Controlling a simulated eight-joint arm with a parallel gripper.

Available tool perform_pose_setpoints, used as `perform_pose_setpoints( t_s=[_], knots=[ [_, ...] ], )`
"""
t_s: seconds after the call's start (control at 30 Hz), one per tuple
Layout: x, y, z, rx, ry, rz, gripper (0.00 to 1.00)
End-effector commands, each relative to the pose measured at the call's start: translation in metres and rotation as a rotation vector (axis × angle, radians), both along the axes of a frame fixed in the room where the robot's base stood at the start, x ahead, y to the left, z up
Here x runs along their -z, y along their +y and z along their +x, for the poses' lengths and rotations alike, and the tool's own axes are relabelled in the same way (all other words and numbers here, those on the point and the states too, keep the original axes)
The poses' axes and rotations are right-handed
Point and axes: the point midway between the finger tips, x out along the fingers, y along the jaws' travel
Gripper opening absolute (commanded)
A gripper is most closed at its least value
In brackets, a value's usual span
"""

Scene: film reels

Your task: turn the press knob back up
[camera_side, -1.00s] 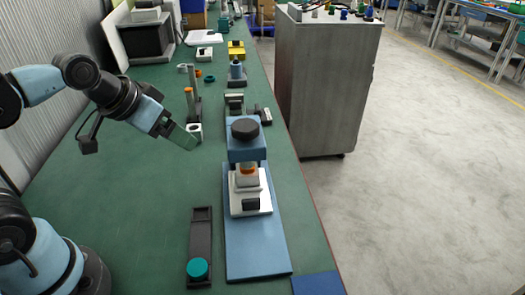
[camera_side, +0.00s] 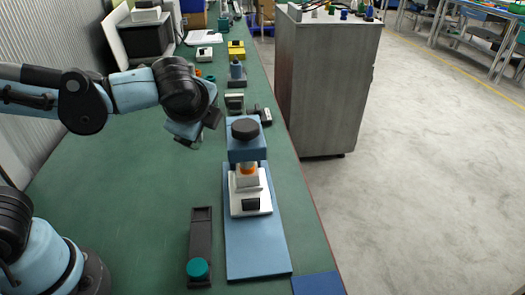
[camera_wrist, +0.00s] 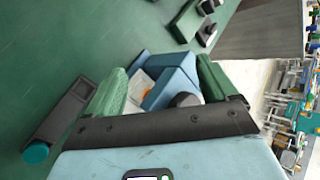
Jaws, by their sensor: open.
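The press (camera_side: 259,250) is blue and stands on the green bench, with a black round knob (camera_side: 245,129) on top of its blue head (camera_side: 246,150). A white block with an orange ring (camera_side: 248,168) sits under the head. In the wrist view the knob (camera_wrist: 187,100) shows between the fingers, nearer the right one. My gripper (camera_side: 212,122) is up and to the left of the knob in the side view, apart from it. In the wrist view my gripper (camera_wrist: 160,92) is open, with green-padded fingers spread and nothing held. The fingers hide parts of the press.
A dark strip with a teal round cap (camera_side: 197,268) lies left of the press. Small fixtures (camera_side: 235,103) stand behind the press. A grey cabinet (camera_side: 325,85) stands beyond the bench's right edge.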

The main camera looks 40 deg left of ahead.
Motion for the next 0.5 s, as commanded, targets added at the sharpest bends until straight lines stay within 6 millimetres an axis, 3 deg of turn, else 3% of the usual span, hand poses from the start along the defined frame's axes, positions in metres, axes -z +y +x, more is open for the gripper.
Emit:
perform_pose_setpoints(
  t_s=[0.23,0.5],
  knots=[
    [-0.008,-0.054,0.018,0.334,0.108,0.625,0.86],
    [-0.022,-0.112,0.000,0.451,0.163,1.146,0.86]
  ],
)
